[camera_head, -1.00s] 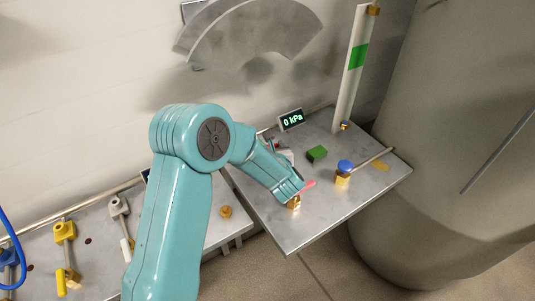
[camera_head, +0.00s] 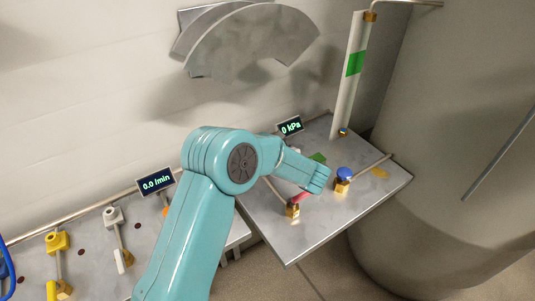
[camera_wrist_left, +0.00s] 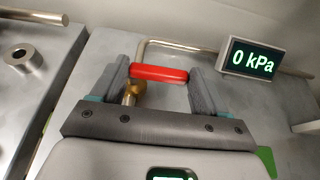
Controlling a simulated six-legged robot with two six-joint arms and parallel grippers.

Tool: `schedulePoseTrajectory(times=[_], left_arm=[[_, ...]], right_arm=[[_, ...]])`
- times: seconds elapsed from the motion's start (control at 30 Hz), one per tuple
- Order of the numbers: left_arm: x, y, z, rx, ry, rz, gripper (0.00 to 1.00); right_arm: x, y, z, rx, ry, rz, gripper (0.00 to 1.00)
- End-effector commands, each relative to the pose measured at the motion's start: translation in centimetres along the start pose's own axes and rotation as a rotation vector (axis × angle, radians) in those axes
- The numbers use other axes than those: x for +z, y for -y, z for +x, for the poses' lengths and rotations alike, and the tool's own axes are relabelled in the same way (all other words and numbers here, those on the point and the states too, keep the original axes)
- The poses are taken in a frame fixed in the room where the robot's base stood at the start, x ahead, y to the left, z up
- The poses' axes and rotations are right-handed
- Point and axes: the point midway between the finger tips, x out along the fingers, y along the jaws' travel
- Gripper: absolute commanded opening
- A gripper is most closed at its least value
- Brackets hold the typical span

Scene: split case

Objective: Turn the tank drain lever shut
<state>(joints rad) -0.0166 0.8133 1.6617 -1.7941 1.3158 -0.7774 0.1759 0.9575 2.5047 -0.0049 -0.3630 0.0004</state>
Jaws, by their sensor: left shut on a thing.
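A red-handled lever (camera_head: 301,197) sits on a brass valve (camera_head: 292,211) near the front left of the metal bench plate. My left gripper (camera_head: 318,182) is at the lever. In the left wrist view the red handle (camera_wrist_left: 158,73) spans between the two fingers of my left gripper (camera_wrist_left: 160,80), which is shut on it. The brass valve body (camera_wrist_left: 133,90) shows just below the handle's left part. In the head view my gripper partly hides the handle. My right gripper is in neither view.
A blue-knobbed brass valve (camera_head: 344,174) with a pipe stands close to the right of my gripper. A display (camera_head: 290,127) reads 0 kPa; another (camera_head: 156,182) reads 0.0 /min. The large grey tank (camera_head: 450,150) is at right.

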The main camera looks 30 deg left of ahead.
Motion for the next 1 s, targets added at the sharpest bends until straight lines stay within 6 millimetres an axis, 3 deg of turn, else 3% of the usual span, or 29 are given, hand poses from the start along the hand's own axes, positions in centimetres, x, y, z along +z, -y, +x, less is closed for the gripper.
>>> schedulePoseTrajectory(times=[0.17, 0.2, 0.23, 0.27, 0.5, 0.63, 1.0], left_arm=[[0.1, 0.0, 0.1, 0.001, 0.001, -0.003, 0.44], [0.1, 0.0, 0.1, 0.001, 0.001, -0.003, 0.87], [0.1, 0.0, 0.1, 0.001, 0.001, -0.003, 0.97], [0.1, 0.0, 0.0, 0.001, 0.001, -0.003, 1.00], [0.1, 0.0, -0.1, -0.001, 0.001, -0.002, 1.00], [0.1, 0.1, -1.6, -0.003, 0.002, -0.003, 1.00], [0.0, 0.1, -11.0, -0.005, 0.002, -0.002, 1.00]], right_arm=[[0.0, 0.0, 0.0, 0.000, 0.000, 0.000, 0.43], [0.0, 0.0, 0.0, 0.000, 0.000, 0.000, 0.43], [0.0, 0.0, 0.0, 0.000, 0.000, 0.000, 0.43], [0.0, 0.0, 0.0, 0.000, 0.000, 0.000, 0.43], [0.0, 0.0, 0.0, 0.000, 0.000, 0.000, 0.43], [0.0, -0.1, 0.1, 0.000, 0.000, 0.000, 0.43], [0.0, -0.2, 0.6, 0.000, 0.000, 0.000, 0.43]])
